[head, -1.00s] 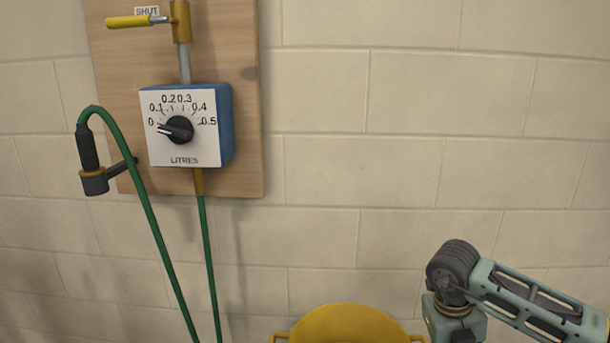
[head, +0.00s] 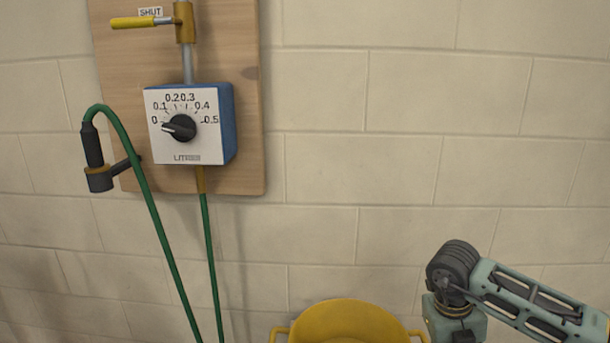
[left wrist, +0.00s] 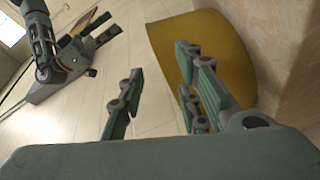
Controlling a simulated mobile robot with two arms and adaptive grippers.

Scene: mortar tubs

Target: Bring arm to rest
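My left gripper (left wrist: 155,95) shows in the left wrist view with its two fingers apart and nothing visible between them. Behind its right-hand finger is a yellow tub (left wrist: 225,50), and I cannot tell whether they touch. In the head view my left arm does not show. My right arm (head: 460,290) comes in from the right, bent, beside the yellow tub (head: 345,322); its gripper is out of that frame.
A wooden board (head: 125,75) on the block wall (head: 400,170) bears a yellow-handled valve (head: 142,22) marked SHUT and a blue dial box (head: 190,125), its pointer near 0. A green hose (head: 160,230) hangs from a holder (head: 100,178). The wall right of the board is clear.

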